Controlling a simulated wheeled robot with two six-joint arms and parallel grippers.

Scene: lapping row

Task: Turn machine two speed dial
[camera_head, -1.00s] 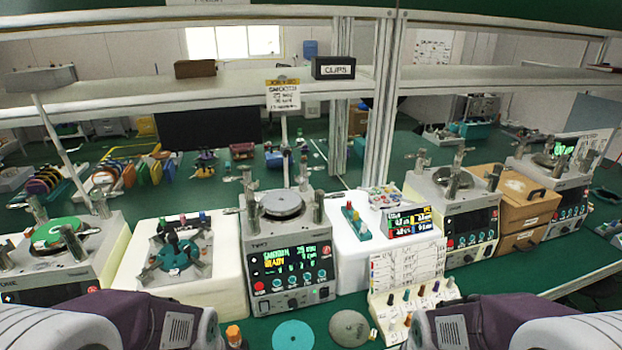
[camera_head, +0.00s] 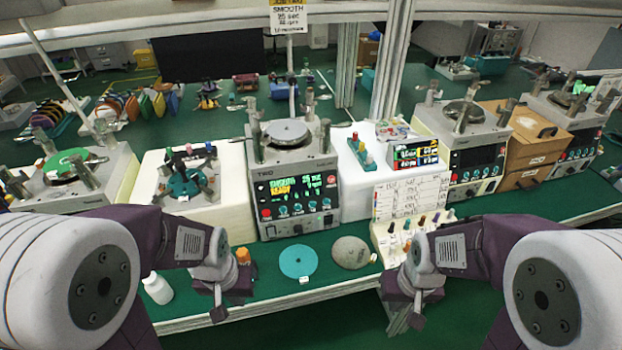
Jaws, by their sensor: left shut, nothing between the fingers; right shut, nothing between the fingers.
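The middle lapping machine (camera_head: 262,185) stands on the green bench with a round grey plate on top. Its short front label is too blurred to read surely. Its lit screen (camera_head: 295,190) shows green and yellow text. Below the screen is a row of small teal dials (camera_head: 297,209); which one is the speed dial I cannot tell. My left gripper (camera_head: 218,313) is shut and empty, low at the bench's front edge, left of and nearer than the machine. My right gripper (camera_head: 416,321) is shut and empty, low at the front edge to the right. Neither touches the machine.
A teal disc (camera_head: 298,261) and a grey disc (camera_head: 350,252) lie before the machine. An orange-capped bottle (camera_head: 243,256) and a white bottle (camera_head: 157,288) stand near my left arm. A chart stand with pegs (camera_head: 392,237) is near my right gripper. Other machines flank both sides.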

